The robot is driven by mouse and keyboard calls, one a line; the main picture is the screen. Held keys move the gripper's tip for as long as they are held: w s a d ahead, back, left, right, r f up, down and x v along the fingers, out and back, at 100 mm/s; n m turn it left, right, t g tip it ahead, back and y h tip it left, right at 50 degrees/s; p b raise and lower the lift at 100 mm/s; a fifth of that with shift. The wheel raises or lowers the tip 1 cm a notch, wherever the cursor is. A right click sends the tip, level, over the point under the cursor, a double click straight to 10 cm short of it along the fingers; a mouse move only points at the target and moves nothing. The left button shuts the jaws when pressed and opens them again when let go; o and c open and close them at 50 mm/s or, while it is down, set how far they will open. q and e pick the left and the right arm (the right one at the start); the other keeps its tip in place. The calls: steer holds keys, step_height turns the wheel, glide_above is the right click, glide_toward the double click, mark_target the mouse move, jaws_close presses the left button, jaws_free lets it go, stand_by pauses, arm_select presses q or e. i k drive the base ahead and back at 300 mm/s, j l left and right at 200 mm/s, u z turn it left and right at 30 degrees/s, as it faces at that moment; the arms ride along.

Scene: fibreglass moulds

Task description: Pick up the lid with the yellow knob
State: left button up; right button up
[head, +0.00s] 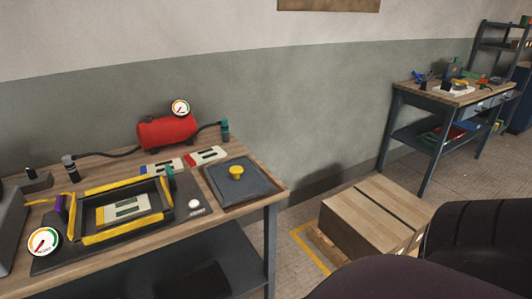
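The lid (243,191) is a dark blue-grey square plate with a round yellow knob (236,172) standing up near its middle. It lies flat at the right end of the wooden workbench (165,249), close to the corner. A thin brown edge shows around the lid; I cannot tell what is under it. Neither of my grippers shows in the head view, and nothing touches the lid.
Left of the lid are a yellow-edged mould frame (91,240), a white button (194,204) and a pressure gauge (44,241). A red tank (167,133) stands behind. Cardboard boxes (353,229) sit on the floor at right. A second bench (405,92) stands farther back.

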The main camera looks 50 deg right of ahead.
mark_target(237, 181)
steer(key=z, duration=1.35)
